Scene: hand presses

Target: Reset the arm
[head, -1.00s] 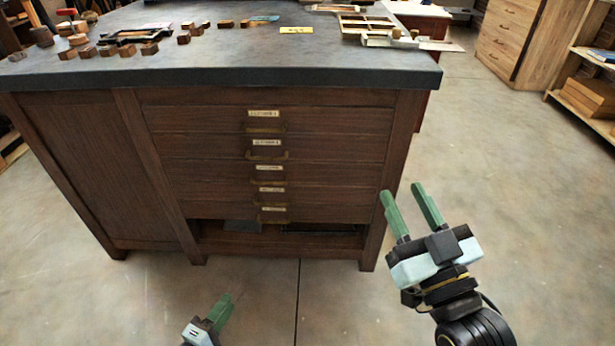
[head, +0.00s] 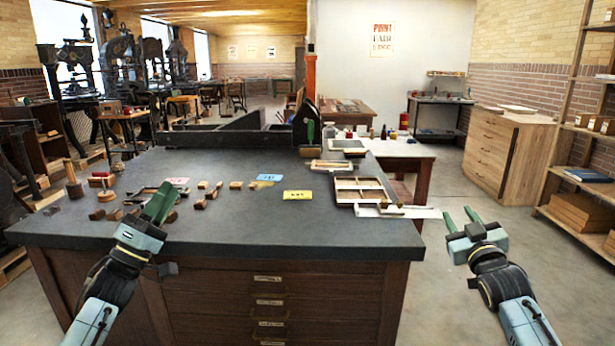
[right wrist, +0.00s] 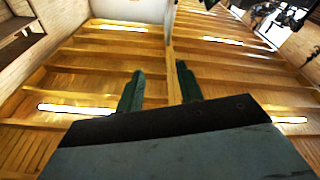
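My left gripper (head: 158,205) is over the left part of the dark worktop (head: 262,228), with green fingers pointing up and away. The fingers overlap in this view, so the gap between them cannot be judged. My right gripper (head: 459,217) is off the right side of the cabinet, above the floor. Its two green fingers are apart with nothing between them. The right wrist view shows the same open fingers (right wrist: 158,88) against the wooden ceiling.
On the worktop lie several small wooden blocks (head: 236,185), a yellow card (head: 297,195), a blue card (head: 269,177) and a wooden compartment tray (head: 362,189). Behind are a white table (head: 400,150) and hand presses (head: 120,60). A drawer chest (head: 490,150) and shelves (head: 583,212) stand right. Floor beside the cabinet is clear.

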